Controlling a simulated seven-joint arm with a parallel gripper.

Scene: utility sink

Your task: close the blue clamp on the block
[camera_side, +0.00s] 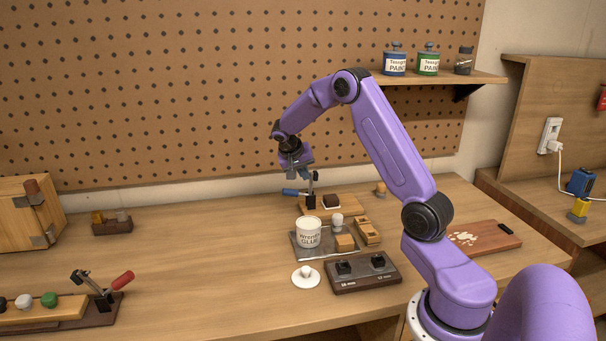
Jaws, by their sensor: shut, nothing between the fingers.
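The blue clamp (291,192) stands at the back of the table, under the pegboard. Its blue handle points left and lies nearly level, beside a dark upright part. It is mounted at the left end of a wooden board (347,202). A small dark-topped block with a pale side (331,201) sits on that board, just right of the clamp. My gripper (304,165) is shut and empty, pointing down just above the clamp. Whether it touches the clamp, and whether the clamp presses on the block, I cannot tell at this size.
In front stand a tray (301,252) with a glue tub (308,232), a dark two-knob box (363,273) and a white round piece (305,277). A red-handled clamp (122,281) is at the left front. A shelf (440,77) with jars hangs behind my arm.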

